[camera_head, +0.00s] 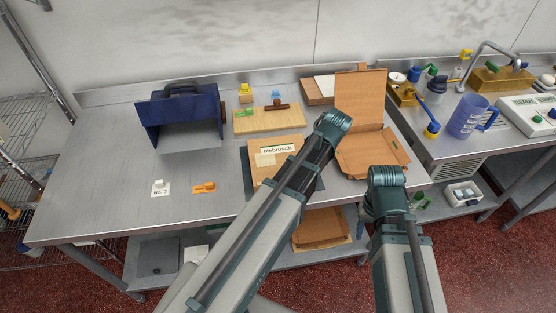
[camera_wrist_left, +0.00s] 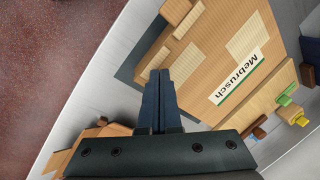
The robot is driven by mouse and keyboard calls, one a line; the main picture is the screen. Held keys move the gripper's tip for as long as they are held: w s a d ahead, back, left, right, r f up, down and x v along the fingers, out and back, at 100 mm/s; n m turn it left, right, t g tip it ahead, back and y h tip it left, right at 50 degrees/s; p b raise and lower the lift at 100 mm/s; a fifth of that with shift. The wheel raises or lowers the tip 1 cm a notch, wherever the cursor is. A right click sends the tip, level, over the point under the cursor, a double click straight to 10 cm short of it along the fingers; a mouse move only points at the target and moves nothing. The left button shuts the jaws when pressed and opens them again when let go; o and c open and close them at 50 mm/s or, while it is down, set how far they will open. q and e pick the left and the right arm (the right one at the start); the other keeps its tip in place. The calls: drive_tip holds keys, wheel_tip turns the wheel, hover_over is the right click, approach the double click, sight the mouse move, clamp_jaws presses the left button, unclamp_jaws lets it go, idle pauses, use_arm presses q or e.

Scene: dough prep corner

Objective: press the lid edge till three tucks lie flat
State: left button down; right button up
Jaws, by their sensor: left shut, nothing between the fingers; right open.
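The closed cardboard box with the "Mebrusch" label (camera_head: 262,158) lies on a dark mat on the steel table. My left arm covers its right side. In the left wrist view, its lid (camera_wrist_left: 222,62) has small tabs along the upper-left edge: one (camera_wrist_left: 158,59) near the corner, a pale one (camera_wrist_left: 190,20) and a darker one (camera_wrist_left: 176,10). How flat each lies is unclear. My left gripper (camera_wrist_left: 160,74) is shut and empty by the corner tab; contact cannot be told. My right gripper (camera_head: 387,180) is open, right of the table's front; its fingers are not clear.
An open carton (camera_head: 372,155) stands to the right. A wooden board (camera_head: 250,122) with small coloured pieces lies behind the box. A blue bin (camera_head: 185,112) and two small markers stand left. A blue jug (camera_head: 466,118) is on the right counter.

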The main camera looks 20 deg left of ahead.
use_arm(q)
drive_tip(key=shift+f, duration=0.2)
drive_tip(key=shift+a+f+b, duration=0.15)
drive_tip(key=shift+f+b, duration=0.25)
drive_tip(key=shift+b, duration=0.2)
drive_tip(key=shift+r, duration=0.1)
idle(0.5)
drive_tip(key=p+v, duration=0.3)
drive_tip(key=shift+r, duration=0.1)
idle(0.4)
drive_tip(key=shift+s+a, duration=0.65)
drive_tip(key=shift+a, duration=0.35)
drive_tip(key=shift+s+a, duration=0.65)
drive_tip(key=shift+a, duration=0.3)
drive_tip(key=shift+s+a, duration=0.65)
drive_tip(key=shift+a, duration=0.35)
drive_tip(key=shift+f, duration=0.35)
